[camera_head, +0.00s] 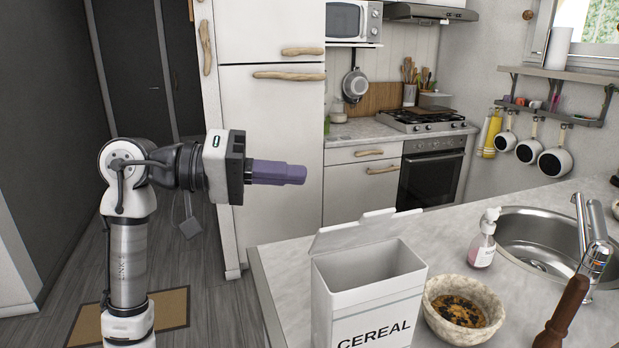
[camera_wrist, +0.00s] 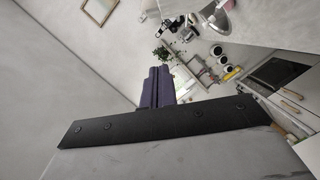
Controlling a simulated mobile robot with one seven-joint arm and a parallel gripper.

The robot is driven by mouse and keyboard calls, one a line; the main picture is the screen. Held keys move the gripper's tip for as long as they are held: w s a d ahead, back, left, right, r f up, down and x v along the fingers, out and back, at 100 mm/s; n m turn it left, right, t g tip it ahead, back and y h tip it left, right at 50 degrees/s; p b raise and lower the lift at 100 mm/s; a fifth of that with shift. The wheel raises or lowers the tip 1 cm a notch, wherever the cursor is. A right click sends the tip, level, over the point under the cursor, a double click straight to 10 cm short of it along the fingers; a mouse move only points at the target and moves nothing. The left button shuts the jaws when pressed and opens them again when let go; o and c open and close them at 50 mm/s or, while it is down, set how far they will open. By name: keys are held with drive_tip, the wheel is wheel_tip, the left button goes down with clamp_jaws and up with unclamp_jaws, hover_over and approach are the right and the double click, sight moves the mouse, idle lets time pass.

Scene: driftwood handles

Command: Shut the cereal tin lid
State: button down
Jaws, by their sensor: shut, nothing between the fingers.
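The white cereal tin (camera_head: 366,304) stands upright on the counter, with "CEREAL" on its front. Its lid (camera_head: 366,230) is open, tilted up at the tin's far edge, and the inside of the tin shows empty where I can see it. My gripper (camera_head: 304,174) is shut and empty, with its purple fingers pointing right. It is up and to the left of the lid, apart from it. In the wrist view the purple fingers (camera_wrist: 157,72) lie together. The tin is not visible in the wrist view.
A speckled bowl (camera_head: 437,308) with dark contents stands right of the tin. A soap bottle (camera_head: 483,240), a sink (camera_head: 520,222) and a tap (camera_head: 594,255) are farther right. The marble counter (camera_head: 281,258) has bare room left of the tin. A fridge (camera_head: 270,140) stands behind my gripper.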

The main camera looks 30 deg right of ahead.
drive_tip(key=p, duration=0.3)
hover_over(365, 233)
drive_tip(key=w+a, duration=0.1)
drive_tip(key=w, duration=0.2)
drive_tip(key=shift+s+a+f+p, duration=0.25)
drive_tip(key=shift+s+f, duration=0.15)
drive_tip(key=shift+f, duration=0.15)
drive_tip(key=shift+s+a+f+p, duration=0.2)
drive_tip(key=shift+s+f, duration=0.2)
drive_tip(key=shift+f, duration=0.15)
drive_tip(key=shift+s+a+f, duration=0.1)
drive_tip(key=shift+s+f, duration=0.4)
drive_tip(key=shift+s, duration=0.1)
drive_tip(key=shift+s+f, duration=0.1)
